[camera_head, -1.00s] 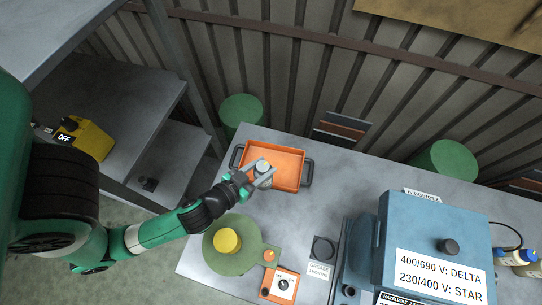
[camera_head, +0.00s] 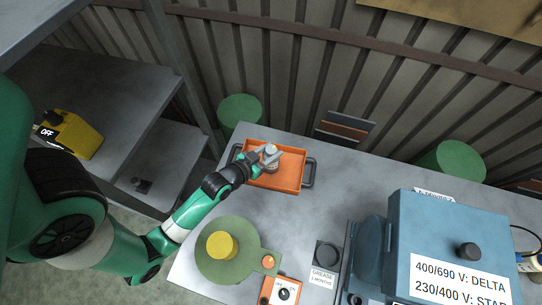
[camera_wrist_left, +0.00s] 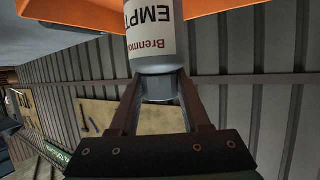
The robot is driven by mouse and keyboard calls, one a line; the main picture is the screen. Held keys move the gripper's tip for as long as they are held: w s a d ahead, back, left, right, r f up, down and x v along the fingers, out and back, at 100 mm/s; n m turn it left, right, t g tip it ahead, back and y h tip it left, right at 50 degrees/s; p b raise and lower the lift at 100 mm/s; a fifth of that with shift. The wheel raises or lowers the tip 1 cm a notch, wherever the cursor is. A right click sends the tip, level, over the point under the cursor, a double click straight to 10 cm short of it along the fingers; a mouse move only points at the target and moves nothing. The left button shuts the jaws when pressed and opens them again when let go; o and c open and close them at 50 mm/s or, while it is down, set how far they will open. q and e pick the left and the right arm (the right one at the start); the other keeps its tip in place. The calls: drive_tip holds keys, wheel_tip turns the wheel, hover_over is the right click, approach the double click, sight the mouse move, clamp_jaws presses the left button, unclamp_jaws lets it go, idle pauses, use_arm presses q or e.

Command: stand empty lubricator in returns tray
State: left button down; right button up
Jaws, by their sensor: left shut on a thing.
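The empty lubricator (camera_head: 271,149) is a small pale canister. It shows in the left wrist view (camera_wrist_left: 155,35) with a white label reading "EMPT" and a grey end. My left gripper (camera_head: 268,158) is shut on it, and the fingers (camera_wrist_left: 158,90) lie on both sides of its grey end. The orange returns tray (camera_head: 292,183) with dark side handles is under and around it in the head view. My right gripper is not in view.
A green round-ended board (camera_head: 238,273) with a yellow cylinder (camera_head: 222,245) lies in front of the tray. An orange switch box (camera_head: 281,291) and a blue cabinet (camera_head: 450,235) stand nearer.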

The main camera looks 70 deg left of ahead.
use_arm(q)
drive_tip(key=shift+f, duration=0.4)
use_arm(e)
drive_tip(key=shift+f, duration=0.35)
use_arm(q)
drive_tip(key=shift+c, duration=1.8)
unclamp_jaws()
drive_tip(key=shift+s+d+r+p, duration=0.2)
drive_tip(key=shift+s+r+p, duration=0.1)
drive_tip(key=p+v, duration=0.1)
drive_tip(key=v, duration=1)
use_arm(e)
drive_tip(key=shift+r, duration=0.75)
